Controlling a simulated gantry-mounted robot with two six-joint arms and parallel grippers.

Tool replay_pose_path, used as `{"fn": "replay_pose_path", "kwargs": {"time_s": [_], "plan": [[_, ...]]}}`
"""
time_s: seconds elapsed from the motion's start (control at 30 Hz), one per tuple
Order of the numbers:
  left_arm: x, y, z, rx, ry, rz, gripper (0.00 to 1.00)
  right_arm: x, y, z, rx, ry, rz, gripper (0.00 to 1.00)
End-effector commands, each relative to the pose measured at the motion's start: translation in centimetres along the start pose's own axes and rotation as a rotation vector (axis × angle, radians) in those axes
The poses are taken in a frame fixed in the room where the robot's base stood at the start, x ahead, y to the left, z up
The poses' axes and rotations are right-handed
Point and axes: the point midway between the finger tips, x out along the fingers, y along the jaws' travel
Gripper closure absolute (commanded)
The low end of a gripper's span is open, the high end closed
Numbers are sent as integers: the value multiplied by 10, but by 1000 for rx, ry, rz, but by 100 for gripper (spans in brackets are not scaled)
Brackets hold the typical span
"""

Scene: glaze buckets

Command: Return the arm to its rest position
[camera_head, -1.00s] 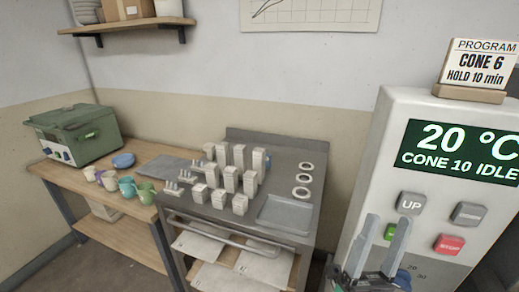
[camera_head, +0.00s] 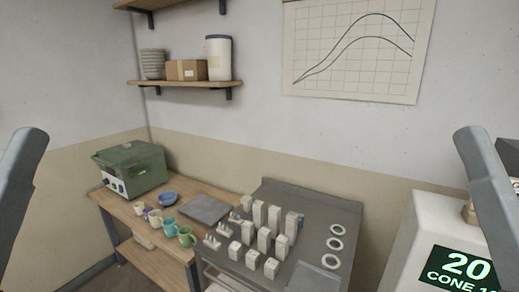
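A grey link of my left arm (camera_head: 18,185) stands upright at the left edge of the view. A grey link of my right arm (camera_head: 487,185) stands at the right edge, in front of the wall and the control panel. Both links run out of the picture at the bottom. Neither gripper shows, so what they hold cannot be seen. The white control panel (camera_head: 408,235) is at the lower right.
A grey metal table (camera_head: 345,210) holds white blocks (camera_head: 264,228), rings (camera_head: 336,230) and a tray. Left of it, a wooden bench (camera_head: 112,201) carries a green machine (camera_head: 135,168), coloured cups (camera_head: 167,225) and a blue bowl (camera_head: 168,198). Shelves (camera_head: 185,84) hang above.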

Motion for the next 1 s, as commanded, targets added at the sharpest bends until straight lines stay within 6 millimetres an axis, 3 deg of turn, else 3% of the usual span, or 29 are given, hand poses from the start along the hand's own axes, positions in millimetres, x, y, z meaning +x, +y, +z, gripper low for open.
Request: {"fn": "replay_pose_path", "kwargs": {"time_s": [0.03, 0.1, 0.3, 0.5, 0.63, 1.0], "plan": [[36, 0, -33, 0, 0, 0, 50, 36, 0, -33, 0, 0, 0, 30], [62, 0, -58, 0, 0, 0, 50, 63, 0, -58, 0, 0, 0, 30], [137, 0, -126, 0, 0, 0, 50, 137, 0, -126, 0, 0, -1, 30], [191, -1, -176, 0, 0, 0, 50, 191, 0, -176, -1, -1, -1, 30], [202, -1, -186, 0, -1, 0, 50, 202, 0, -186, -1, -1, -1, 30], [200, -1, -184, 0, -1, 0, 50, 200, 0, -184, -1, 0, -1, 30]]}}
